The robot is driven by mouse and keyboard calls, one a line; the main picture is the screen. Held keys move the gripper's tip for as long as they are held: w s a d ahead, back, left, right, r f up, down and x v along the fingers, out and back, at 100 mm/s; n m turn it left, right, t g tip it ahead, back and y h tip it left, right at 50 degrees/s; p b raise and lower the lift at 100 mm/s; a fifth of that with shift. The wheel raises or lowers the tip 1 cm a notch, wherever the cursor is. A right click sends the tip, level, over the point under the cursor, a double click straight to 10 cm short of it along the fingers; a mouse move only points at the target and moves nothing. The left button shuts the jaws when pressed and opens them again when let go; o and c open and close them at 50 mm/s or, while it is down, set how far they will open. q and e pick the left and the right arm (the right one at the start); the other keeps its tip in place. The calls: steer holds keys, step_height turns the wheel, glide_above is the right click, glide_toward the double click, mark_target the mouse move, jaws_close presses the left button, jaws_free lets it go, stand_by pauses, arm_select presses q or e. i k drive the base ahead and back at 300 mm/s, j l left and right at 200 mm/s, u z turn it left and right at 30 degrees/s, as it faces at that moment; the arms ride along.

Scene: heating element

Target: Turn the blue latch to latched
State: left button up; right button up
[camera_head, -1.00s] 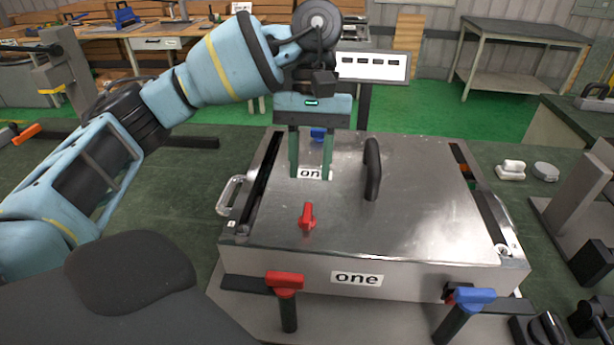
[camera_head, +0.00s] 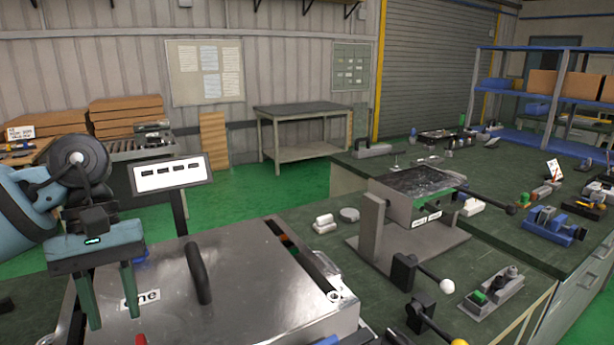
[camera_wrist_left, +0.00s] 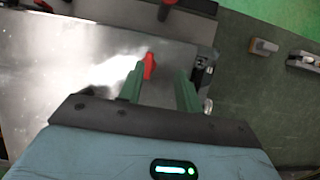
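The metal box (camera_head: 240,295) with a black lid handle (camera_head: 197,272) stands at lower left in the head view. A small blue latch (camera_head: 141,257) shows at the lid's far side, partly hidden behind my left gripper (camera_head: 112,318). The gripper points down over the lid's left part, fingers apart and empty. In the left wrist view, the open gripper (camera_wrist_left: 160,76) shows a red latch (camera_wrist_left: 149,66) on the lid beyond its fingertips; no blue latch is visible there. A blue handle (camera_head: 327,341) is cut off at the head view's bottom edge. My right gripper is out of view.
A display panel on a post (camera_head: 170,174) stands behind the box. Right of it are white blocks (camera_head: 324,224), a metal stand with a box (camera_head: 405,205) and levers with round knobs (camera_head: 447,286). Green bench top lies bare between some of these.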

mark_target(138, 260)
steer(key=k, duration=0.9)
